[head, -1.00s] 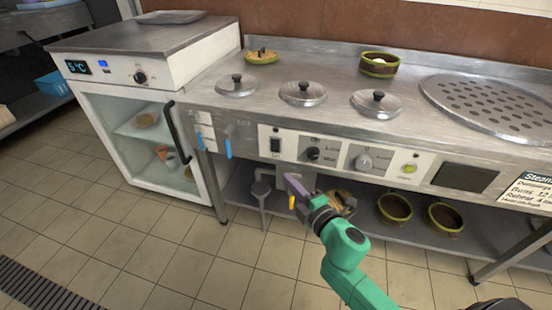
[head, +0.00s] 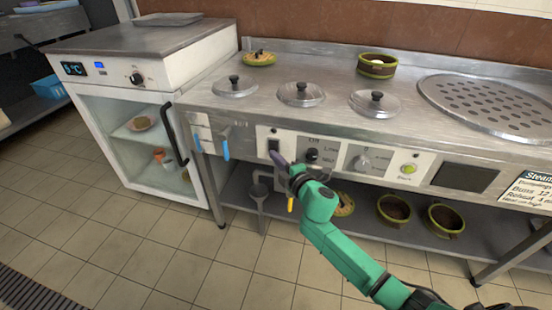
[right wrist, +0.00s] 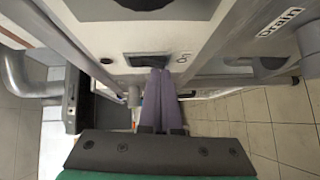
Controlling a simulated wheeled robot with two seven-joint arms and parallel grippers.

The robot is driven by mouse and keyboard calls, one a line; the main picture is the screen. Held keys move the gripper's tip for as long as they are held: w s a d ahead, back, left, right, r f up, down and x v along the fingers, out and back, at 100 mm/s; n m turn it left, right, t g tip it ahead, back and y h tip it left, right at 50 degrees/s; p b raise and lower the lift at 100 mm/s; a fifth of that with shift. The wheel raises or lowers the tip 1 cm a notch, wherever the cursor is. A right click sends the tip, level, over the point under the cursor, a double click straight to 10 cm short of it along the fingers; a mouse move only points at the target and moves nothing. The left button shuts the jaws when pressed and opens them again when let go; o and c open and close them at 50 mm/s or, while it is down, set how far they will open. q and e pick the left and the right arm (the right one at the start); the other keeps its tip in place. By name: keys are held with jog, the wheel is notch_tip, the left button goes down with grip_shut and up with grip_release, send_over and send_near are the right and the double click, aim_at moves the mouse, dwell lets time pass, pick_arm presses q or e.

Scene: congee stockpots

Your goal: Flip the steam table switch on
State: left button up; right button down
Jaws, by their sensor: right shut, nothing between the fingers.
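The steam table (head: 322,116) stands across the middle and right of the head view. Its black rocker switch (head: 273,145) is at the left end of the front control panel, on a white plate. My right gripper (head: 275,155) is shut and empty, its purple fingertips at the lower edge of the switch. My left gripper is not in view.
Beside the switch are a black knob (head: 311,156), a grey knob (head: 361,163) and a green button (head: 408,169). Blue-handled taps (head: 225,148) are to the left, next to a glass-door fridge (head: 150,150). Bowls (head: 393,208) stand on the shelf below.

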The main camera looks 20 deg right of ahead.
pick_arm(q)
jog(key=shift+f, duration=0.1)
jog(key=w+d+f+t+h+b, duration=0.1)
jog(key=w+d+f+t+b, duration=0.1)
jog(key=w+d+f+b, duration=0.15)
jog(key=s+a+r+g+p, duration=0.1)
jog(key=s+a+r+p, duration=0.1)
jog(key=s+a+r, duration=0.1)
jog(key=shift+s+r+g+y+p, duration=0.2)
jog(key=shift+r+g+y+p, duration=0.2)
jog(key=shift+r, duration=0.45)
pick_arm(e)
jog(key=f+v, duration=0.1)
jog(key=v, duration=1.3)
jog(key=shift+d+r, duration=0.15)
jog(key=shift+d, duration=0.05)
